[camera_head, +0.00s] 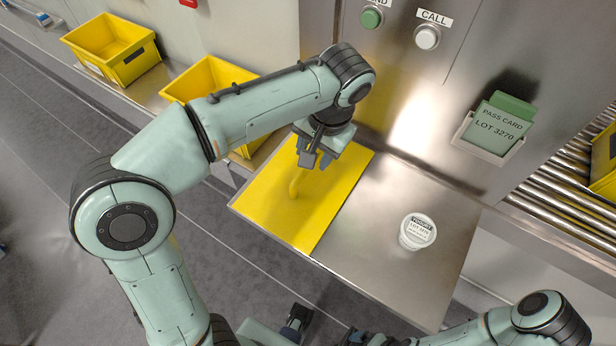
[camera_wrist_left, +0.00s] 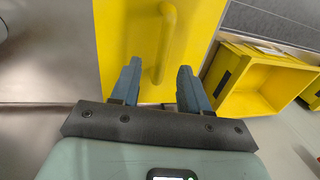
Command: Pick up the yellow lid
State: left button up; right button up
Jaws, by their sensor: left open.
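The yellow lid (camera_head: 330,205) is a flat panel lying on the left part of a steel table, with a raised yellow bar handle (camera_head: 295,183) on top. My left gripper (camera_head: 318,157) is over the far part of the lid, pointing down. In the left wrist view my left gripper (camera_wrist_left: 158,84) is open, and the handle (camera_wrist_left: 166,45) shows between its two fingers. I cannot tell whether they touch it. The lid (camera_wrist_left: 115,30) fills the middle top of that view. My right arm is at the bottom right of the head view; its gripper is only partly seen at the bottom edge.
A white labelled yogurt tub (camera_head: 417,231) stands on the steel table (camera_head: 385,275) right of the lid. Yellow crates (camera_head: 112,55) stand at the left. A green pass card (camera_head: 497,127) sits in a wall holder. A roller conveyor (camera_head: 560,205) is at the right.

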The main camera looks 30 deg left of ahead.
pick_arm(q)
jog(key=f, duration=0.2)
jog(key=a+f+b, duration=0.1)
jog(key=f, duration=0.2)
jog(key=a+f, duration=0.1)
jog(key=f, duration=0.1)
jog(key=shift+w+f, duration=0.2)
jog(key=shift+w, duration=0.1)
jog(key=shift+c, duration=0.3)
grip_shut()
